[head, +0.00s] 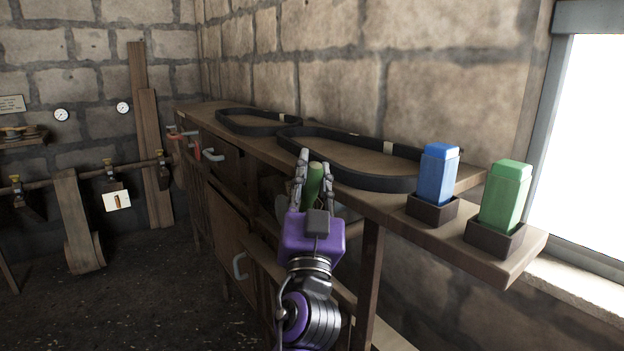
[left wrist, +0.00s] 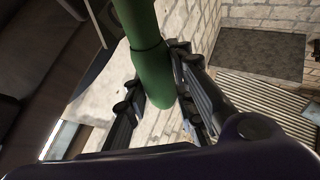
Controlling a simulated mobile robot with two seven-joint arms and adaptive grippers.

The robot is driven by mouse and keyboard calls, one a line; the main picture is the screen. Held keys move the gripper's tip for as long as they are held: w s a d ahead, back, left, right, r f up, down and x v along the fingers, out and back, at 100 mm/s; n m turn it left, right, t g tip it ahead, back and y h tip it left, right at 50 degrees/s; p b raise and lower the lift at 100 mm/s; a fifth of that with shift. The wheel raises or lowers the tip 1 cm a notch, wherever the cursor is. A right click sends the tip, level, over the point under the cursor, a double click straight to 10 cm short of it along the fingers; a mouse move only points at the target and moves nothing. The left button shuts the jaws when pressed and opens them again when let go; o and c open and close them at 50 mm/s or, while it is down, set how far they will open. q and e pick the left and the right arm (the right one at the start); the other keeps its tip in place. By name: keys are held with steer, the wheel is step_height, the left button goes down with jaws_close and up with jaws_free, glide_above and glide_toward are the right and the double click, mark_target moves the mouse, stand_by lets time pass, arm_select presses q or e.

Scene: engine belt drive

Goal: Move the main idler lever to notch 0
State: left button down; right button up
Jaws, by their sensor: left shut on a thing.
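My left gripper (head: 311,166), on a purple wrist, is in front of the wooden bench. It is shut on a green rounded handle (head: 315,180), which sits between its fingers. In the left wrist view the handle (left wrist: 153,75) is a long green rod with a rounded end and a dark ring, with a dark finger on each side. It looks like a lever grip, but I cannot tell whether it is the main idler lever. Its base and any notches are hidden. My right gripper is in neither view.
Two black belts, the far one (head: 258,130) and the near one (head: 375,182), lie on the bench (head: 470,240). A blue block (head: 439,165) and a green block (head: 505,195) stand in dark holders at its right end. The floor (head: 150,290) at left is clear.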

arm_select(q)
steer(key=shift+d+f, duration=0.1)
steer(key=shift+f, duration=0.15)
steer(key=c, duration=1.7)
jaws_free()
steer(key=shift+s, duration=0.1)
steer(key=shift+o, duration=1.1)
steer(key=shift+s+r, duration=0.15)
steer(key=v, duration=1.2)
